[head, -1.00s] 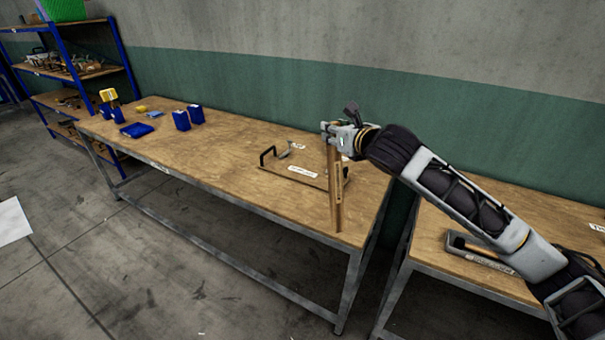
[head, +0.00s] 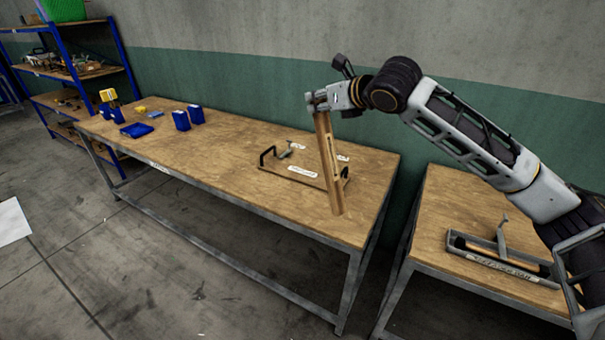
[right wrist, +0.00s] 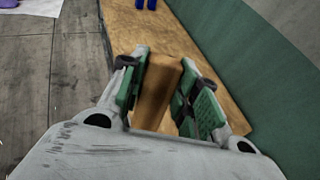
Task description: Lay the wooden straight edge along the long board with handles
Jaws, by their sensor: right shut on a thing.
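The wooden straight edge (head: 328,160) hangs steeply, tilted, from my right gripper (head: 319,102) in the head view. The gripper is shut on its upper end, and the wood shows between the green finger pads in the right wrist view (right wrist: 160,88). Its lower end is over the right part of the table; I cannot tell whether it touches the top. The long board with handles (head: 303,175) lies flat on the table, behind and left of the straight edge, which hides part of its right end. A black handle (head: 267,155) stands at its left end. My left gripper is not in view.
The wooden table (head: 225,150) has bare room left of the board. Blue boxes (head: 181,120) and small yellow items (head: 108,95) stand at its far left. A second table (head: 450,215) on the right holds a grey-framed tool (head: 500,258). A wall runs behind.

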